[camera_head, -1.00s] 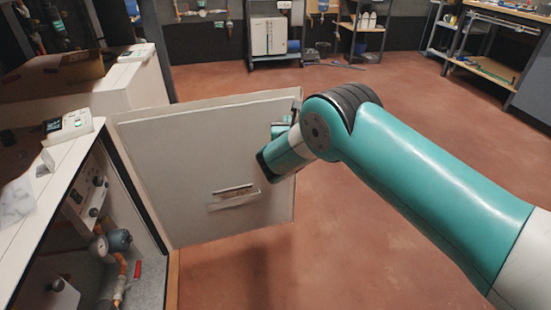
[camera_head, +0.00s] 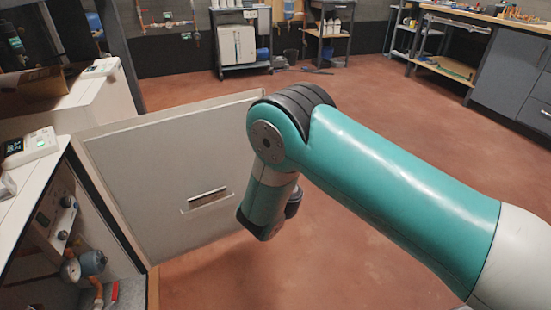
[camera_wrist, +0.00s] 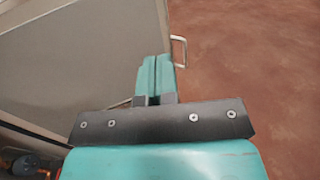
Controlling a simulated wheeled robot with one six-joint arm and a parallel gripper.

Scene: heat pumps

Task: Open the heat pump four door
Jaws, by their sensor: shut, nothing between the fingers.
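The heat pump door (camera_head: 150,170) stands swung wide open to the right of its cabinet (camera_head: 45,180). A slot with a small lip (camera_head: 207,200) shows on its panel. In the wrist view the door (camera_wrist: 80,50) fills the upper left, and a metal handle (camera_wrist: 182,52) sticks out past its right edge. My gripper (camera_wrist: 158,62) is shut and empty, its teal fingers together just left of the handle in the picture. I cannot tell whether they touch the door. In the head view my wrist hangs down at the door's free edge, and the fingertips are hidden.
Inside the cabinet are gauges and pipes (camera_head: 85,265). A small device with a lit screen (camera_head: 28,150) sits on its top. Shelves (camera_head: 240,45) and a workbench (camera_head: 450,65) stand at the back. The red floor (camera_head: 370,110) right of the door is clear.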

